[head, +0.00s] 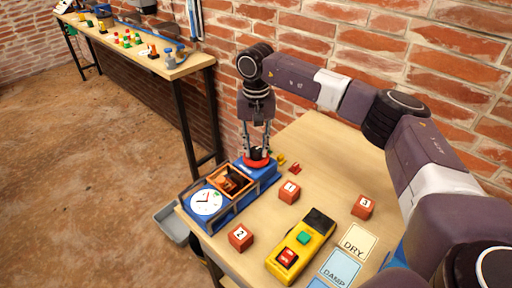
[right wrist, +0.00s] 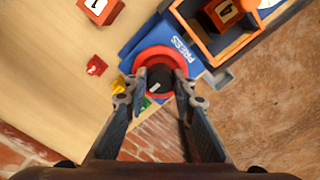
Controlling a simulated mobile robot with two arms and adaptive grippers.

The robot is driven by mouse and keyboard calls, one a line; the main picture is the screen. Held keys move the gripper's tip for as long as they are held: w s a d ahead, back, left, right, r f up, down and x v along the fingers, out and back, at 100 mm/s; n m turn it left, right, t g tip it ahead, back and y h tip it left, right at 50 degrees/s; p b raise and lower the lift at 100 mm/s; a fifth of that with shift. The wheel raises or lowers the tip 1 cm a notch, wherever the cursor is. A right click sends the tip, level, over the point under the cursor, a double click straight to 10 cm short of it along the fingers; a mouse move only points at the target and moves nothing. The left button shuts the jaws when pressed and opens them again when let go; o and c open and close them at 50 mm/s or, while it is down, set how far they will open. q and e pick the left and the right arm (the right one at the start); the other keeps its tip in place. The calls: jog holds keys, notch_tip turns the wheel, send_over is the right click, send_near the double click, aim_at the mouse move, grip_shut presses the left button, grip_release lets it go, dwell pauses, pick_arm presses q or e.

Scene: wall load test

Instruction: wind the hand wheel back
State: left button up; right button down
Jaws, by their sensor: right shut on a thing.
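The red hand wheel (head: 256,162) sits on the blue press (head: 262,178) at the far end of the near table. In the right wrist view the wheel (right wrist: 150,57) is a red ring with a dark knob (right wrist: 160,78) in it. My right gripper (head: 257,152) points down at the wheel from above. In the right wrist view its fingertips (right wrist: 156,90) stand on either side of the dark part and are shut on the wheel. The fingers partly hide the wheel. My left gripper is not in view.
An orange-framed compartment (head: 231,180) and white dial (head: 206,202) adjoin the press. Numbered red blocks (head: 241,237), a yellow button box (head: 301,246) and DRY and DAMP cards (head: 357,242) lie on the table. A brick wall stands close behind. A grey tray (head: 171,226) hangs at the table edge.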

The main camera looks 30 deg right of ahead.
aim_at(256, 149)
jog(key=shift+w+r, duration=0.15)
jog(key=c, duration=1.6)
grip_release()
notch_tip(256, 149, up, 12)
